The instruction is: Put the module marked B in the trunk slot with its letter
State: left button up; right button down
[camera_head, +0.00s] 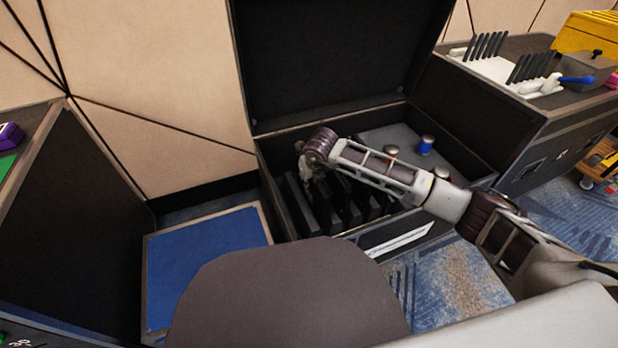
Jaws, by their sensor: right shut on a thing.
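The open trunk (272,184) stands in the middle, with its dark lid (340,60) raised against the wall. Several dark upright panels stand side by side in its left part. My right gripper (307,174) points down into the left end of the trunk. It is shut on a dark upright module (301,206), which is partly hidden by the gripper and the trunk's front wall. I cannot read a letter on the module or on the slots. My left gripper is out of view.
A case at right carries a white rack (497,68) with dark slats and a grey bin (583,72). A blue-topped box (205,257) stands at left.

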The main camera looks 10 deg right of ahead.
jog(key=shift+f, duration=0.45)
dwell(1.1)
jog(key=c, duration=1.4)
grip_release()
jog(key=shift+o, duration=0.3)
jog(key=shift+f, duration=0.1)
jog(key=o, duration=0.5)
jog(key=shift+c, duration=0.2)
jog(key=shift+r, duration=0.2)
jog(key=shift+r+p, duration=2.7)
jog(key=shift+r, duration=1.2)
